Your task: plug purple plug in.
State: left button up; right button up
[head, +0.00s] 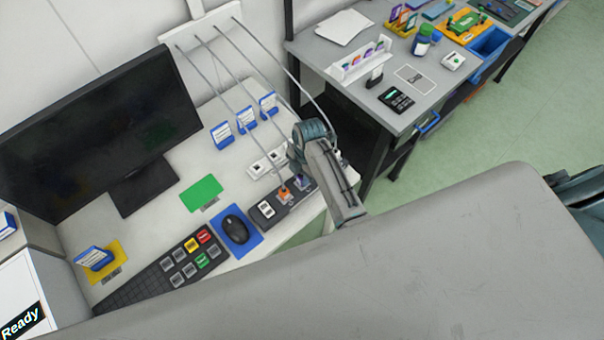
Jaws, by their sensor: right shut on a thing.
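The purple plug (302,183) shows as a small purple patch at the right part of the black power strip (276,216). My right gripper (299,172) is right above it, shut on it and pointing down. My own arm hides much of the gripper and of the strip's right end. I cannot tell whether the plug is seated in a socket or just over it. An orange plug (285,196) is at the strip just left of the purple one, with a cable going up. A white switch (267,209) is at the strip's left end. My left gripper is not in view.
Grey cables run from a white wall box (201,39) down across the desk. White plug holders (256,170) stand behind the strip. A mouse (235,229) on a blue pad and a keyboard lie to the left. A monitor (100,130) stands behind. A second table is at upper right.

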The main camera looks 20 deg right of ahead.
jog(key=shift+f, duration=0.4)
dwell(0.9)
jog(key=o, duration=1.4)
jog(key=shift+r, duration=4)
